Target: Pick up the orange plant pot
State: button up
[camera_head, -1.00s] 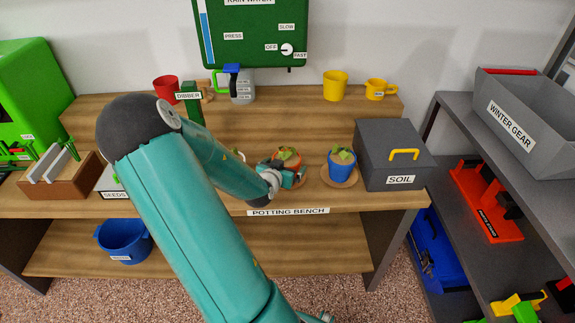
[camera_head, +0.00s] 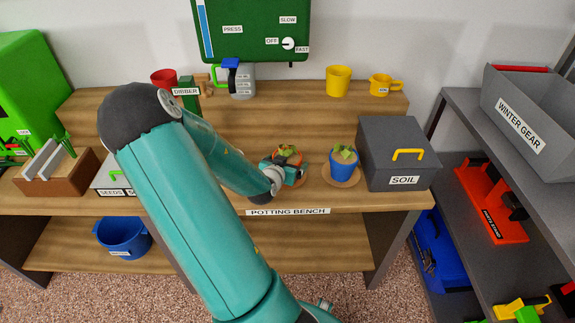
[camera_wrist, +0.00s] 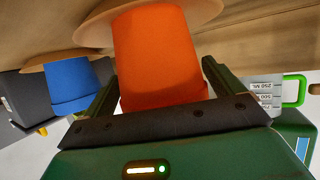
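The orange plant pot (camera_wrist: 160,60) fills the middle of the wrist view, which is upside down. It stands upright on its tan saucer (camera_wrist: 95,30). In the head view the pot (camera_head: 289,157) is on the bench with green leaves in it, partly hidden by my gripper (camera_head: 291,172). In the wrist view my gripper (camera_wrist: 160,75) has its two fingers apart, one on each side of the pot. Their tips look very near its walls; I cannot tell whether they touch.
A blue pot (camera_head: 342,168) stands on a saucer just right of the orange one. Further right is the grey soil box (camera_head: 398,160). A grey jug (camera_head: 241,83) and yellow cups (camera_head: 338,82) stand on the raised shelf behind. A blue bucket (camera_head: 122,238) is below the bench.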

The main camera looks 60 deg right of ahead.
jog(key=c, duration=0.9)
